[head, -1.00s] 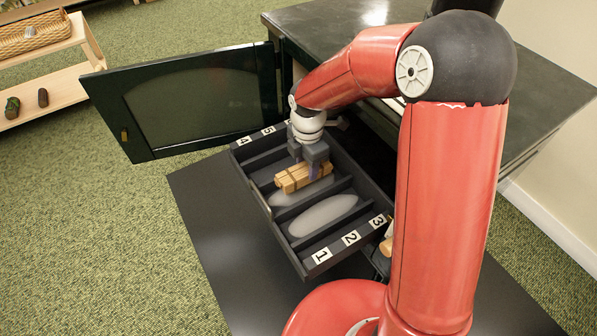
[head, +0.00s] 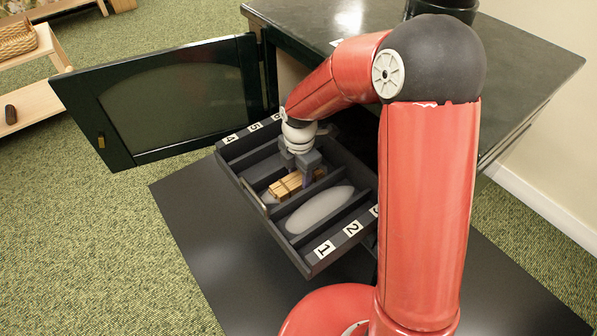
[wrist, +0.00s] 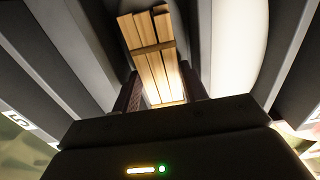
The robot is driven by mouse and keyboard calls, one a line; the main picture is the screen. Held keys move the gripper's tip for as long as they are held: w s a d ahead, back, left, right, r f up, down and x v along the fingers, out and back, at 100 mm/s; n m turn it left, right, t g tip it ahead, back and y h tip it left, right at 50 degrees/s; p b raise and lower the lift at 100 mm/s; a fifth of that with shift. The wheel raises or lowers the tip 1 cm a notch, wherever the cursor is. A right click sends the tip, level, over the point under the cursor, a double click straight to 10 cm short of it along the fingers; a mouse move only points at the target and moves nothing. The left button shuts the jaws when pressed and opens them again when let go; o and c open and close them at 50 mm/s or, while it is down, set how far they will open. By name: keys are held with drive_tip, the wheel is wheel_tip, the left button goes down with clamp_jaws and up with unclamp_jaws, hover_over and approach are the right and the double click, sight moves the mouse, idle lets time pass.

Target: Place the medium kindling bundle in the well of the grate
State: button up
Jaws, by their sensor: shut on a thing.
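The kindling bundle (head: 291,187) is several light wood sticks tied with a darker band. It lies lengthwise in or just over the middle well of the grate, hiding most of the pale patch there; I cannot tell whether it touches the floor. The grate (head: 322,251) is a dark tray with parallel bars and numbered ends. My gripper (head: 305,177) points down into it, shut on the bundle. In the wrist view the bundle (wrist: 153,55) sits between the fingers of my gripper (wrist: 166,92), between two dark bars.
A dark stove (head: 430,70) stands behind the grate, its glazed door (head: 170,95) swung open to the left. A neighbouring well holds a pale oval patch (head: 320,209). A black floor plate (head: 195,230) lies under the grate. A wooden shelf (head: 40,95) is at far left.

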sight(299, 177)
drive_tip(key=o, duration=0.8)
drive_tip(key=shift+o, duration=0.2)
wheel_tip(299, 177, up, 8)
drive_tip(key=shift+p, duration=1)
drive_tip(key=shift+s, duration=0.1)
